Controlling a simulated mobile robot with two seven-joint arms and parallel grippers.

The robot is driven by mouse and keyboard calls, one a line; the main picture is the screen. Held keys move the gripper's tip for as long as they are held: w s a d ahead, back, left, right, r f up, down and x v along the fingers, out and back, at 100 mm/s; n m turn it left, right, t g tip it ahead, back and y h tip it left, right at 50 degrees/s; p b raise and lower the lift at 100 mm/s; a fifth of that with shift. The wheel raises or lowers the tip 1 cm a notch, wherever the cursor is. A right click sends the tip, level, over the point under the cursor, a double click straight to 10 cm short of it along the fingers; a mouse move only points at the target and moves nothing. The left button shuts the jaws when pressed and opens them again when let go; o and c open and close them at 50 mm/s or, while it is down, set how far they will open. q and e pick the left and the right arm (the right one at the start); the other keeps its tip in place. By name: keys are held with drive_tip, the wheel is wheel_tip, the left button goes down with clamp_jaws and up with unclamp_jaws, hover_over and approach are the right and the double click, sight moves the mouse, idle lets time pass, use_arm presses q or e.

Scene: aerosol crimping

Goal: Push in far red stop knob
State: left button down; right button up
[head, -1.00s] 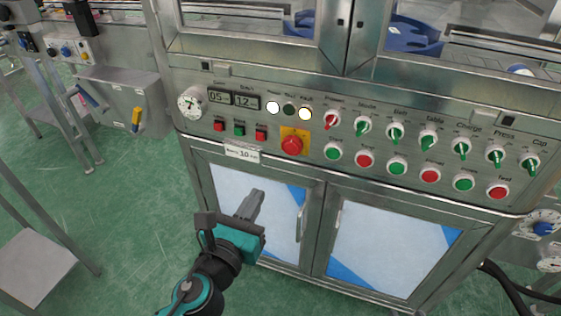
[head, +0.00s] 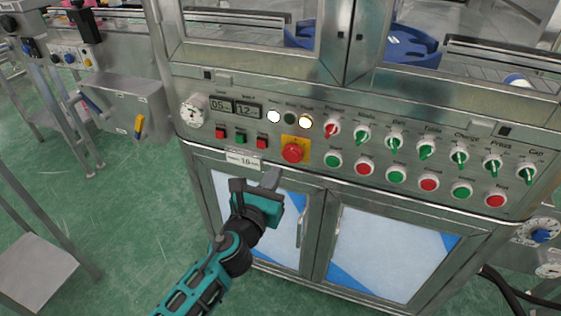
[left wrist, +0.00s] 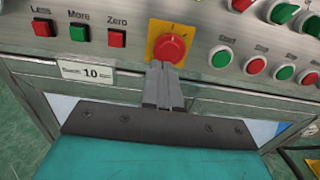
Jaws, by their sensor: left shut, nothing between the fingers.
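The red stop knob (head: 292,152) is a round mushroom button on a yellow square plate in the middle of the metal control panel (head: 420,150). It also shows in the left wrist view (left wrist: 169,48), just beyond my fingertips. My left gripper (head: 270,178) is shut and empty, below and slightly left of the knob in the head view. In the left wrist view my left gripper (left wrist: 158,68) points up at the knob's lower edge. I cannot tell whether the tips touch it. The right gripper is not in view.
Small square red and green buttons (head: 240,138) sit left of the knob. Rows of green and red switches and buttons (head: 397,174) lie to its right. A white label (head: 243,160) is on the panel edge. Cabinet doors (head: 385,250) are below. A grey box (head: 120,110) stands at left.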

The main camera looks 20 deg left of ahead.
sight(285, 155)
use_arm(q)
drive_tip(key=shift+w, duration=2.3)
